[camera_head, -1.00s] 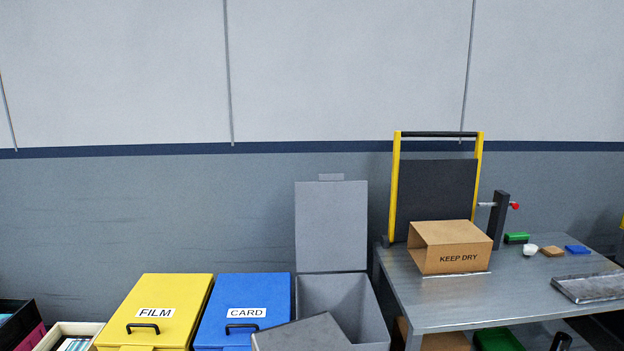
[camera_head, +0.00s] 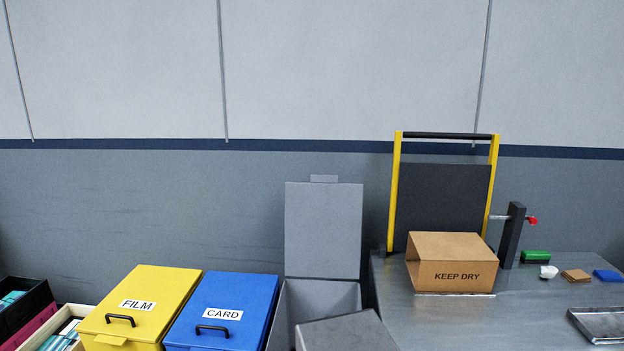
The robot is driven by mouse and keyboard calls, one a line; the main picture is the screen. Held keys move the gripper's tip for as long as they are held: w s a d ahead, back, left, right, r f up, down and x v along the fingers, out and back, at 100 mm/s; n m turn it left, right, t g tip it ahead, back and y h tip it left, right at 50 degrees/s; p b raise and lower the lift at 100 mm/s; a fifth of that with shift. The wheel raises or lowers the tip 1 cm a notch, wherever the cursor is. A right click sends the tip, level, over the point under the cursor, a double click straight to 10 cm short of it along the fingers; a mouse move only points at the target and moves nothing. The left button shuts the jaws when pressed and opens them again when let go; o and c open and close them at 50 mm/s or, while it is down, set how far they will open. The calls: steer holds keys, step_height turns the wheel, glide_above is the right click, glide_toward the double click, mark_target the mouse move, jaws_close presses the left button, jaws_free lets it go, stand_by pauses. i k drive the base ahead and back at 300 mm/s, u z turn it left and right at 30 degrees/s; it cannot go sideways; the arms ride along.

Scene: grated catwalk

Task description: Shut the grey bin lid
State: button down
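The grey bin (camera_head: 278,318) stands at the bottom middle of the head view, right of the blue bin. Its grey lid (camera_head: 323,230) is open and stands upright behind the bin mouth, with a small tab on its top edge. A flat-topped grey block or panel (camera_head: 347,333) shows in front of the bin's right side and hides part of its mouth; I cannot tell whether it is inside. My gripper is not in view.
The yellow FILM bin (camera_head: 140,308) and blue CARD bin (camera_head: 222,312) are shut at left. A metal table (camera_head: 395,300) at right holds a KEEP DRY box (camera_head: 456,272), a yellow-railed frame (camera_head: 395,190) and small items. Crates (camera_head: 30,310) stand far left.

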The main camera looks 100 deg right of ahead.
mark_target(322, 224)
steer(key=u, duration=0.35)
steer(key=k, duration=0.4)
steer(key=z, duration=2.25)
steer(key=i, duration=0.95)
steer(key=z, duration=0.15)
steer(key=k, duration=0.4)
